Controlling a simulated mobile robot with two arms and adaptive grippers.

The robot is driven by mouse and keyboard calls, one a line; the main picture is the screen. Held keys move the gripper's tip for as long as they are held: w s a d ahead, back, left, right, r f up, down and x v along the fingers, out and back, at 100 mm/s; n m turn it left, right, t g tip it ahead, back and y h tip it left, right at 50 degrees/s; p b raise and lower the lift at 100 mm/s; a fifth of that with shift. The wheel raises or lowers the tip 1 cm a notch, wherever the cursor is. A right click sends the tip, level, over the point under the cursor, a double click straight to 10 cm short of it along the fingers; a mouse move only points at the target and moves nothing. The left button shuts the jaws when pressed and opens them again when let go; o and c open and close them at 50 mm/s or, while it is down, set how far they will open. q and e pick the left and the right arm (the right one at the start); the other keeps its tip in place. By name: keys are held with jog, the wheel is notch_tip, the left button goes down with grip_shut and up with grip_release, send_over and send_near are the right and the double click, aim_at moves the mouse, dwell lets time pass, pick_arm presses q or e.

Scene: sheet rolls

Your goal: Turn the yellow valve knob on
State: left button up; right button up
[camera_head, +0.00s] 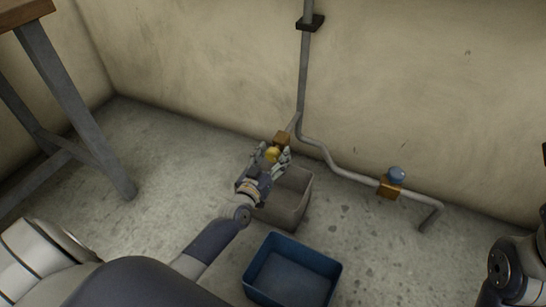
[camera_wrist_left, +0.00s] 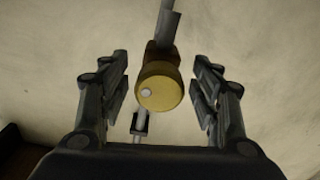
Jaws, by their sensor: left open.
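The yellow valve knob (camera_head: 272,154) sits on a brown valve block (camera_head: 283,138) on the pipe along the back wall. In the left wrist view the knob (camera_wrist_left: 160,92) is a round yellow face with a pale dot left of its centre. My left gripper (camera_head: 271,156) is open around the knob, with one finger on each side. In the wrist view the left gripper's fingers (camera_wrist_left: 162,90) stand apart from the knob with a gap on both sides. Part of my right arm shows at the lower right of the head view; its gripper is out of sight.
A grey pipe (camera_head: 318,148) runs down the wall and then right to a blue knob (camera_head: 396,174) on another brown block (camera_head: 389,190). A grey bin (camera_head: 293,203) stands below my left gripper, with a blue bin (camera_head: 326,284) in front. A table (camera_head: 75,105) stands at the left.

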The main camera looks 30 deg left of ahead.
pick_arm(q)
jog(key=c, duration=1.1)
